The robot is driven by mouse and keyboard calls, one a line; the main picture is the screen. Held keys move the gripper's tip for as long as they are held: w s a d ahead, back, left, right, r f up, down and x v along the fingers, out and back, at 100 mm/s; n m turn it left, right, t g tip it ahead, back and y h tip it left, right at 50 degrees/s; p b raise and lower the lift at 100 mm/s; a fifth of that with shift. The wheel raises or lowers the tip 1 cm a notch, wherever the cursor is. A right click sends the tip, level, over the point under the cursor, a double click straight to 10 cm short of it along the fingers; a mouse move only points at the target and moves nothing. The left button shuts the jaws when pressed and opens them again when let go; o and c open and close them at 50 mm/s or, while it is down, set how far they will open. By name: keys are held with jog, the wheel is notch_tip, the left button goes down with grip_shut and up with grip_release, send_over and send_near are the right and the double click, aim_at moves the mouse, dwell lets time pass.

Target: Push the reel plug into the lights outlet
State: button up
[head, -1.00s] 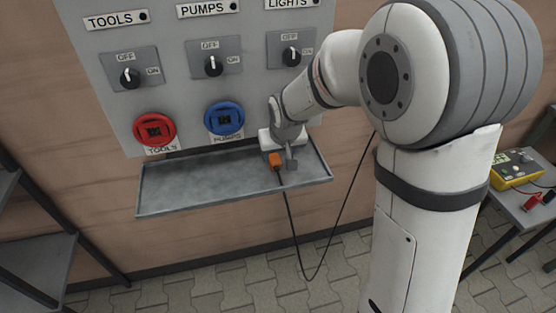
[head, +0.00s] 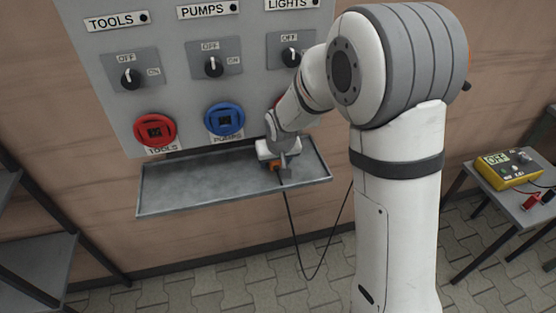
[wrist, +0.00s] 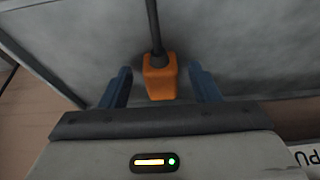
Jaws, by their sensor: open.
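The orange reel plug (wrist: 160,82) sits on the grey tray under the panel, and its dark cable leads away from it. In the wrist view it is between the two blue fingers of my gripper (wrist: 161,73), with gaps on both sides. My gripper (head: 280,166) is open and low over the right part of the tray in the head view, partly covering the plug (head: 274,166). The LIGHTS column is at the panel's right, its switch (head: 290,56) pointing to OFF. Only a reddish edge of the lights outlet (head: 277,102) shows; my arm hides the rest.
The tray (head: 185,190) is clear on its left. The red TOOLS outlet (head: 155,131) and blue PUMPS outlet (head: 224,119) are on the panel. The cable (head: 309,277) loops down below the tray. A yellow meter (head: 507,171) stands on a side table at right.

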jog(key=c, duration=1)
jog(key=shift+s+r, duration=0.1)
jog(key=shift+s+r, duration=0.15)
jog(key=shift+s, duration=0.05)
jog(key=w+a+r+v, duration=0.1)
jog(key=v, duration=0.5)
jog(key=s+d+b, duration=0.1)
jog(key=s+d, duration=0.2)
jog(key=s, duration=0.5)
jog(key=s+d+b, duration=0.1)
jog(key=s+d, duration=0.2)
jog(key=s, duration=0.6)
jog(key=shift+s, duration=0.25)
